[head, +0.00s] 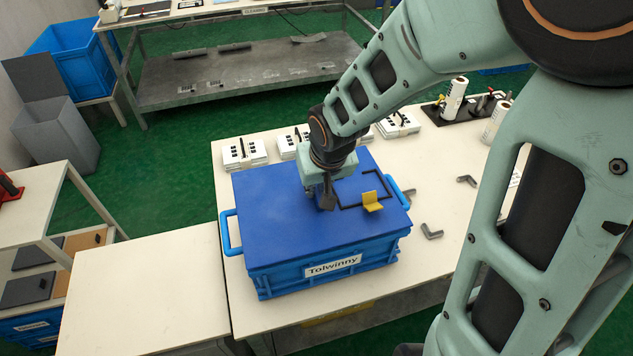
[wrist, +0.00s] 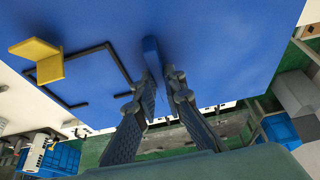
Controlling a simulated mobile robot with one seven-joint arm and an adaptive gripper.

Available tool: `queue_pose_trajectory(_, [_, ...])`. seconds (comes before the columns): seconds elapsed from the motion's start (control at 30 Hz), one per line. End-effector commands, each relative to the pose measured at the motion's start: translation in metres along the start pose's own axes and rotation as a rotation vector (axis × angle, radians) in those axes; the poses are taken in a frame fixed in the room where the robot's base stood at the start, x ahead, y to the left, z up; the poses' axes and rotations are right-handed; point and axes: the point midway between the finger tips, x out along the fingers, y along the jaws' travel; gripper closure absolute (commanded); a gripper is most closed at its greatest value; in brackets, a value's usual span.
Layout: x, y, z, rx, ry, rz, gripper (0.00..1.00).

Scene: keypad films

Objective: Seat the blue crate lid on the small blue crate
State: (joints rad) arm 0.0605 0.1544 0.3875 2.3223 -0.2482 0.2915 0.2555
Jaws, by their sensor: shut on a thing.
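The blue crate lid (head: 272,211) lies flat over the top of the small blue crate (head: 288,279), which stands on the white table and bears a label reading "Tolwinny". From this angle I cannot tell whether the lid is fully down on the rim all round. My gripper (head: 327,203) points down at the lid's middle. In the wrist view the fingers are closed around a small blue grip (wrist: 152,56) on the lid (wrist: 215,50). A yellow angled piece (head: 372,201) and a black rectangular outline are on the lid's right part.
White keypad stacks (head: 244,153) line the table's back edge. Grey brackets (head: 431,231) lie right of the crate. White rolls (head: 453,99) stand at the back right. A bare white table (head: 150,290) adjoins at left.

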Motion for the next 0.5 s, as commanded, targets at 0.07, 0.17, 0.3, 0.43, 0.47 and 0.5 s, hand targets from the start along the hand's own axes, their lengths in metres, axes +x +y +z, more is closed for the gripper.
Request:
queue_pose_trajectory(0.07, [-0.0007, 0.0000, -0.0009, 0.000, 0.002, 0.000, 1.00])
queue_pose_trajectory(0.17, [-0.0005, 0.0000, -0.0008, 0.000, 0.002, 0.000, 1.00])
queue_pose_trajectory(0.3, [0.0009, -0.0001, -0.0002, 0.000, 0.002, 0.000, 1.00])
queue_pose_trajectory(0.43, [0.0029, -0.0001, 0.0006, 0.000, 0.002, 0.000, 1.00])
queue_pose_trajectory(0.47, [0.0033, -0.0001, 0.0008, 0.000, 0.002, 0.000, 1.00])
queue_pose_trajectory(0.5, [0.0039, -0.0001, 0.0010, 0.000, 0.002, 0.000, 1.00])
